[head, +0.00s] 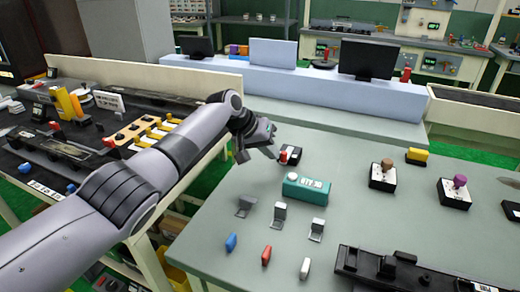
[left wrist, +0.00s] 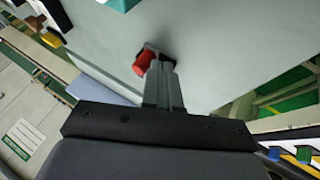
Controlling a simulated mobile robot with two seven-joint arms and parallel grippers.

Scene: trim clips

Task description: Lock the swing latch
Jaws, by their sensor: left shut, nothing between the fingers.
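A small black device with a red knob (head: 290,154), which looks like the swing latch, sits on the grey table (head: 345,150). My left gripper (head: 277,156) comes in from the left, low over the table right beside the red knob. In the left wrist view the shut, empty fingers (left wrist: 163,62) point at the device, and the red knob (left wrist: 142,63) shows just left of their tips. The fingers hide most of the black base there, and I cannot tell whether they touch the knob. My right gripper is not in view.
A teal box (head: 307,189) stands close in front of the device. Metal brackets (head: 278,214) and small coloured clips (head: 266,256) lie nearer. Black bases with a brown knob (head: 387,163) and a purple knob (head: 460,181) stand to the right. A long black panel (head: 400,275) lies at the front.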

